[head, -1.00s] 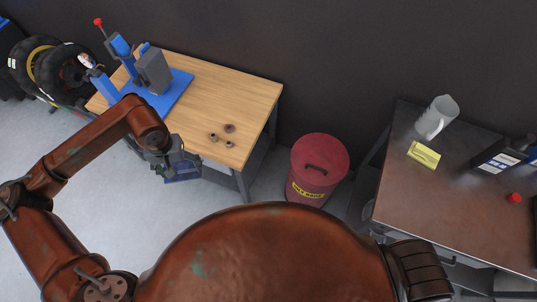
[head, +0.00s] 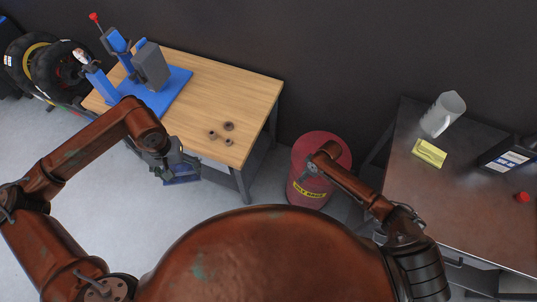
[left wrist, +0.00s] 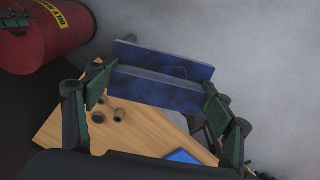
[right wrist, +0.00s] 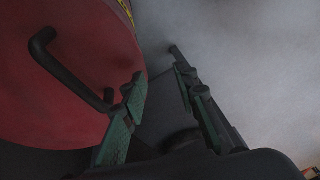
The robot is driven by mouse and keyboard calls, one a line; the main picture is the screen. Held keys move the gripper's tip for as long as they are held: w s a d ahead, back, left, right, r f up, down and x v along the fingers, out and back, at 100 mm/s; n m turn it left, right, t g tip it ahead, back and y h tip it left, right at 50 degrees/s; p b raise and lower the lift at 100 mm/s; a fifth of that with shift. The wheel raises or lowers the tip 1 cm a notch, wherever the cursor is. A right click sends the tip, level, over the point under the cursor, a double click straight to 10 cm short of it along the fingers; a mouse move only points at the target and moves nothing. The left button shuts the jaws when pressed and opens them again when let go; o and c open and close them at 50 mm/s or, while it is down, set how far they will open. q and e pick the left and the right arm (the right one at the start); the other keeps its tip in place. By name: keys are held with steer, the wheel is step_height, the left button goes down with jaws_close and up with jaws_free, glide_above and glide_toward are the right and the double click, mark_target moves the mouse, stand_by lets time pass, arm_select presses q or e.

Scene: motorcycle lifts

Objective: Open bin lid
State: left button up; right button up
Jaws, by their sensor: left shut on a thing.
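The red bin (head: 304,194) stands on the floor between the two tables, with a yellow label on its side. The dark lid handle (right wrist: 72,72) shows in the right wrist view on the red lid (right wrist: 75,110). My right gripper (right wrist: 158,82) is open and empty, its left finger close beside the handle's end.
A wooden table (head: 245,100) with a blue tool stand (head: 165,95) and several small dark round parts is at left. A dark table (head: 415,200) at right holds a grey pitcher (head: 443,113) and a yellow sponge-like block (head: 429,153). A wall is behind the bin.

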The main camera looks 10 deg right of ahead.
arm_select(q)
steer(key=shift+w+a+f+b, duration=0.1)
steer(key=shift+f+b, duration=0.2)
steer(key=shift+f, duration=0.25)
arm_select(e)
steer(key=w+d+r+n+g+h, duration=0.1)
steer(key=w+d+r, duration=0.2)
steer(key=d+r, duration=0.3)
steer(key=w+d+r+n+g+h, duration=0.1)
steer(key=w+d+r+n+g, duration=0.2)
steer(key=r, duration=0.5)
arm_select(q)
step_height(320, 180, down, 2)
steer(key=shift+b, duration=1)
arm_select(e)
steer(key=shift+m+t, duration=0.7)
steer(key=f, duration=0.4)
steer(key=s+f, duration=0.1)
steer(key=f, duration=0.3)
steer(key=a+f, duration=0.1)
steer(key=f, duration=0.3)
steer(key=shift+s+a, duration=0.1)
steer(key=shift+s, duration=0.15)
steer(key=shift+c, duration=0.3)
jaws_close()
arm_select(q)
steer(key=shift+a, duration=0.1)
arm_select(e)
steer(key=shift+r, duration=0.1)
